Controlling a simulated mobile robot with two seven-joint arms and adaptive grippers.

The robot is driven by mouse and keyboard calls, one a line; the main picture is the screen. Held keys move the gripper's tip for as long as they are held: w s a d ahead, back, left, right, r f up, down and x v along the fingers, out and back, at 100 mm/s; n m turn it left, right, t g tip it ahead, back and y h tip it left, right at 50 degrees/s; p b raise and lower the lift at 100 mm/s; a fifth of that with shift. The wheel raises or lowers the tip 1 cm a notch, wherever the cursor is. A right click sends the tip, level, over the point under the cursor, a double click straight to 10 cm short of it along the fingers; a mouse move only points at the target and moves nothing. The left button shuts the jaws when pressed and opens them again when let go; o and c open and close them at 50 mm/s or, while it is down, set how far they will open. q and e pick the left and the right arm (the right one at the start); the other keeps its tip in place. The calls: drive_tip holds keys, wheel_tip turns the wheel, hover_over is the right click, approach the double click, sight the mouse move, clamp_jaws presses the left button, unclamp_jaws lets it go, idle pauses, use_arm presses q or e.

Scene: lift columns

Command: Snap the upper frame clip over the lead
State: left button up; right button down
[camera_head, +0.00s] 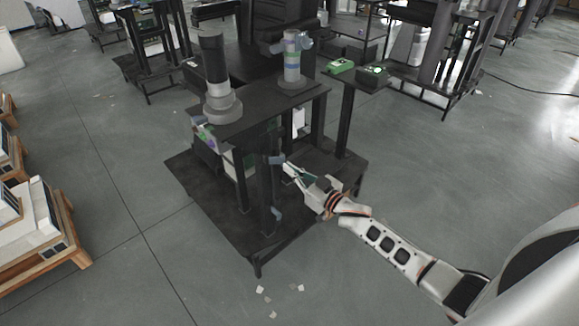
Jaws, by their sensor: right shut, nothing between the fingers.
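The upper frame clip (277,160) is a small blue-grey piece on the dark front upright of the black workstand. A similar lower clip (277,212) is further down the same upright. My right gripper (287,168) reaches in from the right, with its fingertips right beside the upper clip. It is shut with nothing visible in it. Whether it touches the clip, and whether the clip is open or closed, I cannot tell. The lead cannot be made out against the dark upright. My left gripper is not in view.
Green devices (341,66) are on a side stand. Pallets with boxes (35,225) are at left. Small scraps (267,300) lie on open floor.

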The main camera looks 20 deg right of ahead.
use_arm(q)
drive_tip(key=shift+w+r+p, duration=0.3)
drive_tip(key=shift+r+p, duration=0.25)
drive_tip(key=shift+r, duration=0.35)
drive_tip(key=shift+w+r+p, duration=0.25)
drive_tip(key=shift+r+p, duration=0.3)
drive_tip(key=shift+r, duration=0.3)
use_arm(e)
drive_tip(key=shift+v, duration=2.75)
drive_tip(key=shift+d, duration=0.15)
